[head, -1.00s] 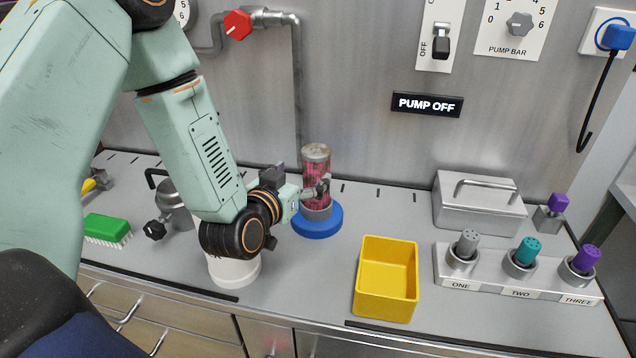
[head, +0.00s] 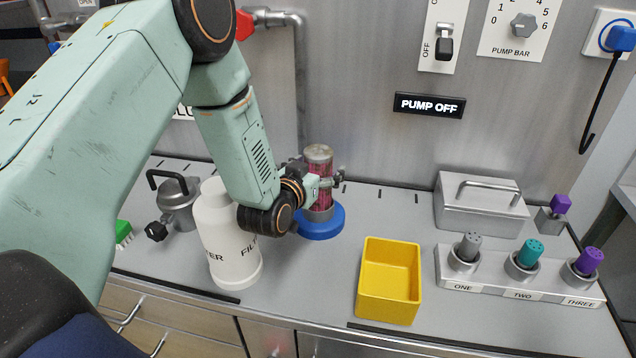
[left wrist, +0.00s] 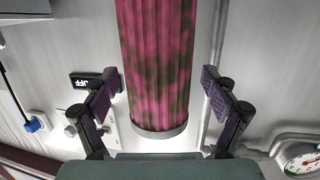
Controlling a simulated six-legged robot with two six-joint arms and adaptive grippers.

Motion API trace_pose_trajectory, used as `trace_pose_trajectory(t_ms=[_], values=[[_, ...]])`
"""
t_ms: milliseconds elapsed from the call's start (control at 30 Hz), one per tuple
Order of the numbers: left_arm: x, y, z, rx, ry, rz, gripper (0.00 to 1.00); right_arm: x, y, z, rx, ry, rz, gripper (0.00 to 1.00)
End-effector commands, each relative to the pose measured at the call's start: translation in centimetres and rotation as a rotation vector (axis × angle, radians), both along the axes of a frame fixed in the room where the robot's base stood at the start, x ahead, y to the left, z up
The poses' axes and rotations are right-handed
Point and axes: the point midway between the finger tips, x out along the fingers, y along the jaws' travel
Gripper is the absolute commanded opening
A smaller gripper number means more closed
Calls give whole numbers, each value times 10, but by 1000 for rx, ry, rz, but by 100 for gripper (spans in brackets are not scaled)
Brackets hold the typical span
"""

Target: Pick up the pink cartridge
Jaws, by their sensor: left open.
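The pink cartridge (head: 319,188), with dark blotches and a grey end cap, stands upright in a round blue base (head: 321,224) near the back wall. My left gripper (head: 326,179) is level with the cartridge, its fingers around it. In the left wrist view the pink cartridge (left wrist: 158,60) fills the middle, between the two dark pads of my left gripper (left wrist: 160,88). Gaps show on both sides, so the jaws are open. My right gripper is not in view.
A white filter bottle (head: 228,245) stands just left of my left wrist. A yellow bin (head: 372,298) is in front and to the right. A rack (head: 520,291) holds grey, teal and purple-topped pieces; a metal box (head: 481,211) stands behind it.

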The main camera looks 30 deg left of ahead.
Motion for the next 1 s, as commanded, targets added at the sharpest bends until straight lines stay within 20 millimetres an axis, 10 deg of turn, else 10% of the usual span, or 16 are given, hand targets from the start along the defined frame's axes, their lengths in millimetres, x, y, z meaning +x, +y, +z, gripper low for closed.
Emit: trace_pose_trajectory(t_ms=[800,1000], values=[[-1,0,0,0,1,0,24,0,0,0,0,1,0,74],[-1,0,0,0,0,-1,24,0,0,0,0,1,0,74]])
